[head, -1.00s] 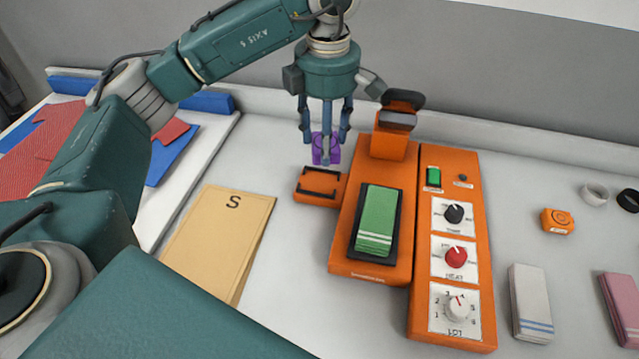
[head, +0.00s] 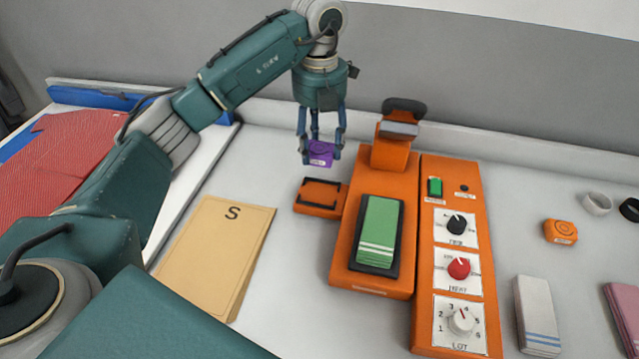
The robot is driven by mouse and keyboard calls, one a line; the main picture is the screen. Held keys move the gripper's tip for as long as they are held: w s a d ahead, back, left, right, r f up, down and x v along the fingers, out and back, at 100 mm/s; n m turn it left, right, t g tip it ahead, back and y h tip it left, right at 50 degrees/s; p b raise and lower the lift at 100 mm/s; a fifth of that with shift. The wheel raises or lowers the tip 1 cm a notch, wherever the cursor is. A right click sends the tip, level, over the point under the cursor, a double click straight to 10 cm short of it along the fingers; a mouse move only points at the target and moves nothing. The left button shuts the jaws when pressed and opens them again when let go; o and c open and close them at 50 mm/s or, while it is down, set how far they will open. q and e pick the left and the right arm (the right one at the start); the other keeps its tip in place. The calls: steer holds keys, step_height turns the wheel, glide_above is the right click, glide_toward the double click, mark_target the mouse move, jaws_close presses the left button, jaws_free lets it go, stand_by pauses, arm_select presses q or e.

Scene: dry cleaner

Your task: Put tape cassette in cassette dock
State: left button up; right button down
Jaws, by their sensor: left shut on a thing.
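My left gripper (head: 320,148) is shut on a purple tape cassette (head: 320,156) and holds it above the table. The cassette is behind the dock in the picture, with its pale label facing me. The cassette dock (head: 320,194) is a small orange tray with dark corner edges, attached to the left side of the orange press machine (head: 343,270). The dock looks empty. An orange cassette (head: 560,231) lies on the table at the right. My right gripper is not in view.
A green folded cloth (head: 378,230) lies on the machine's black pad. The control panel (head: 445,335) has several knobs. A tan envelope marked S (head: 210,250) lies at the left. Rolls (head: 597,204) and folded cloths (head: 538,315) lie at the right.

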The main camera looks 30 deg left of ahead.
arm_select(q)
step_height(320, 180, down, 7)
steer(key=shift+r+p, duration=0.15)
steer(key=shift+p, duration=0.65)
step_height(320, 180, down, 5)
steer(key=shift+r+p, duration=0.1)
steer(key=shift+p, duration=0.4)
steer(key=o, duration=1.2)
steer(key=shift+f, duration=0.2)
steer(key=shift+c, duration=0.2)
